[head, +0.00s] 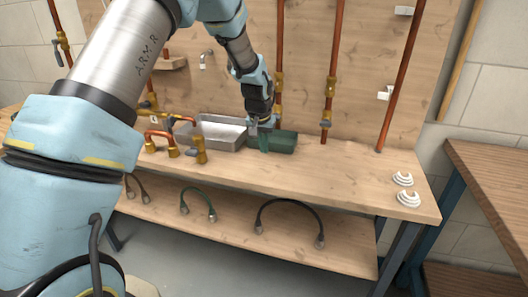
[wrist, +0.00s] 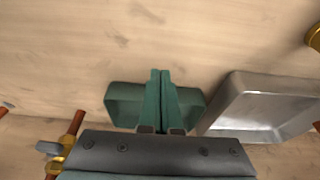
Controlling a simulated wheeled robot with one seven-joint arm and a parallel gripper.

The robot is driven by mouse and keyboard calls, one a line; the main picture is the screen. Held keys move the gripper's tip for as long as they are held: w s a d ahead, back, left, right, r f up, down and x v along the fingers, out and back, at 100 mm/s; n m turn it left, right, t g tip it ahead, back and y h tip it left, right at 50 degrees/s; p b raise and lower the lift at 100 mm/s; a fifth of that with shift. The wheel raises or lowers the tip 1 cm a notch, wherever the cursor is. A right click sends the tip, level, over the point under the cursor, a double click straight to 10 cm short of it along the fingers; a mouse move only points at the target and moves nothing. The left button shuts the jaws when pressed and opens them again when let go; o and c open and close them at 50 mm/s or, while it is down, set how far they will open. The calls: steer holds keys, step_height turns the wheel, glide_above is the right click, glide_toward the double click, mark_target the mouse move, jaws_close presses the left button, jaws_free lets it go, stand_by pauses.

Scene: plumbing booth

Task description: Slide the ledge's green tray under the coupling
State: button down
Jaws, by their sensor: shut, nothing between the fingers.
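The green tray (head: 285,142) sits on the wooden bench top, at the back, just right of a metal basin. My gripper (head: 264,142) points down at the tray's left part, its green fingers shut and empty. In the wrist view the closed fingertips (wrist: 160,73) lie over the middle of the green tray (wrist: 123,101), hiding part of it. I cannot tell whether they touch it. Brass fittings sit on the vertical copper pipes behind, one above the tray (head: 278,84) and one farther right (head: 329,104). Which one is the coupling is unclear.
The metal basin (head: 222,143) stands close beside the tray; it also shows in the wrist view (wrist: 232,108). Copper pipework with brass valves (head: 199,150) stands left of it. White rings (head: 408,198) lie at the bench's right end. The bench in front of the tray is clear.

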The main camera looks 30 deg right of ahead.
steer(key=b+v, duration=0.2)
steer(key=v, duration=0.6)
steer(key=s+a+r+n+y+p, duration=0.1)
steer(key=a+n, duration=0.2)
steer(key=a, duration=1.7)
steer(key=s+a+n, duration=0.2)
steer(key=s+a, duration=0.4)
steer(key=a, duration=0.3)
steer(key=s+a+n+y, duration=0.1)
steer(key=s+a+n, duration=0.1)
steer(key=s+a, duration=0.4)
steer(key=a, duration=0.3)
steer(key=shift+s+a+f+g, duration=0.3)
steer(key=shift+f+g, duration=0.05)
steer(key=shift+g, duration=0.05)
